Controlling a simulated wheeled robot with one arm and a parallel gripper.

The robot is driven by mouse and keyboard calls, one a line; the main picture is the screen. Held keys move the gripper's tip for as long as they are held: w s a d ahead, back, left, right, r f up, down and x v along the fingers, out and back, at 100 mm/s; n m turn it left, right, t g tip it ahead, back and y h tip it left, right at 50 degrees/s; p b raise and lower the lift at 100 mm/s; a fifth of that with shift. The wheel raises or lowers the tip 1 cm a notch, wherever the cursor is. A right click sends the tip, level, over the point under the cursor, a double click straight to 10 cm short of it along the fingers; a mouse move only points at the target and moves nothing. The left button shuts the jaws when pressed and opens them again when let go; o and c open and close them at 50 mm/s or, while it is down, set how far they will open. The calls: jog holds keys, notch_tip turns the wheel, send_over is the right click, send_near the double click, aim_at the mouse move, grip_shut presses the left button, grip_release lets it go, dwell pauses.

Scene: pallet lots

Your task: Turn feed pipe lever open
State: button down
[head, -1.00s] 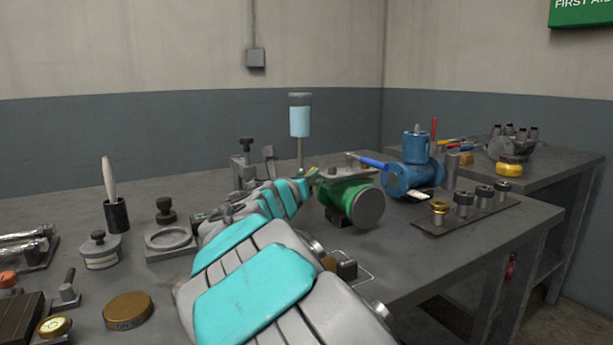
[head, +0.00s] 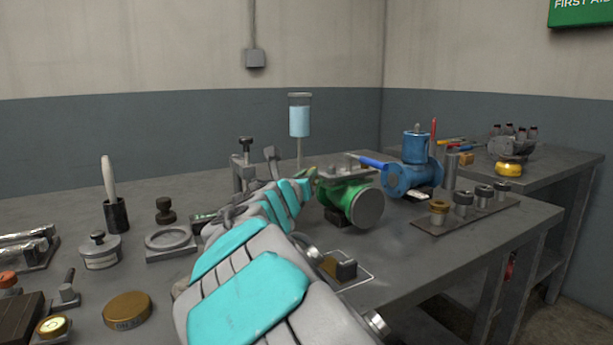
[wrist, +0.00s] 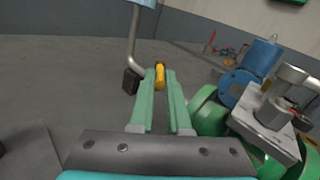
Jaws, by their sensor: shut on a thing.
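A small yellow lever grip (wrist: 159,75) sits between the fingertips of my gripper (wrist: 160,78) in the wrist view; the fingers are shut on it. A bent grey feed pipe (wrist: 132,48) runs down just left of the fingertips and ends in a black block (wrist: 131,81). In the head view my gripper (head: 310,175) is beside the green pump (head: 352,200), below the clear reservoir of light blue liquid (head: 300,121). There the arm and fingers hide most of the lever.
The green pump (wrist: 209,112) and its metal plate stand close to my right finger. A blue-handled lever (head: 374,162) and a blue pump (head: 409,178) lie further right. A rack of fittings (head: 455,218) is near the bench edge. Cups and a round gold lid (head: 127,310) are left.

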jog(key=shift+d+r+n+y, duration=0.2)
jog(key=shift+r+n+y, duration=0.15)
jog(key=shift+y, duration=0.25)
jog(key=shift+f+n, duration=0.25)
jog(key=shift+f, duration=0.15)
jog(key=c, duration=1.2)
grip_release()
jog(key=shift+o, duration=0.2)
jog(key=shift+a+r, duration=0.1)
jog(key=shift+a, duration=0.1)
